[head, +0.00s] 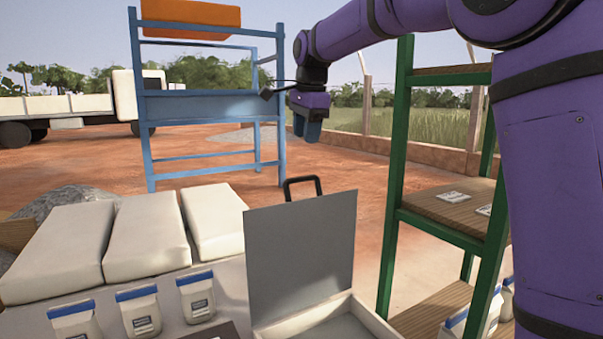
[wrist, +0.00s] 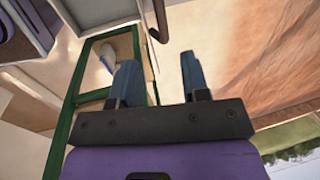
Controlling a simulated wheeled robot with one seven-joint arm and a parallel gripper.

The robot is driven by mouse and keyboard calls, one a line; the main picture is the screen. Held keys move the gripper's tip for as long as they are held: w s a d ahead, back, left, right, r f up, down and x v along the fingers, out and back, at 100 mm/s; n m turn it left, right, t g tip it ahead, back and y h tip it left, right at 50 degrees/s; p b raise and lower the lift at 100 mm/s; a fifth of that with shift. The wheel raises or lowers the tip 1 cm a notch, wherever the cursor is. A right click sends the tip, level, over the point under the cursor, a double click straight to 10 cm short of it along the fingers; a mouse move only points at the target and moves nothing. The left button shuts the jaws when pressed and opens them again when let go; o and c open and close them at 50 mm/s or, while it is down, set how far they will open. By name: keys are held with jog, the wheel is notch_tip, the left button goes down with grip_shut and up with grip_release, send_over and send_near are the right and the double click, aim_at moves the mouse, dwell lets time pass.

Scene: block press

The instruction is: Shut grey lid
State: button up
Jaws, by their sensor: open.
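The grey lid (head: 300,252) stands raised, close to upright, at the back of a shallow pale box (head: 335,318) in the head view. A black loop handle (head: 302,182) sticks up from its top edge. My gripper (head: 306,132) hangs above and behind the lid with its blue fingers pointing down, apart from the handle. In the wrist view my gripper (wrist: 160,72) has its two fingers spread with nothing between them. A dark curved bar (wrist: 157,22), which looks like the handle, shows beyond the fingertips at the top.
A green shelf rack (head: 395,190) stands right of the box. Pale sacks (head: 145,235) and several small bags (head: 138,310) lie to the left. A blue frame (head: 205,105) stands farther back. Open reddish ground (head: 340,165) lies behind the lid.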

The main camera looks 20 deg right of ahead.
jog(key=f, duration=0.3)
jog(key=w+f, duration=0.1)
jog(key=f, duration=0.3)
jog(key=w+f, duration=0.1)
jog(key=f, duration=0.2)
jog(key=shift+a+f, duration=0.2)
jog(key=shift+f, duration=0.1)
grip_shut()
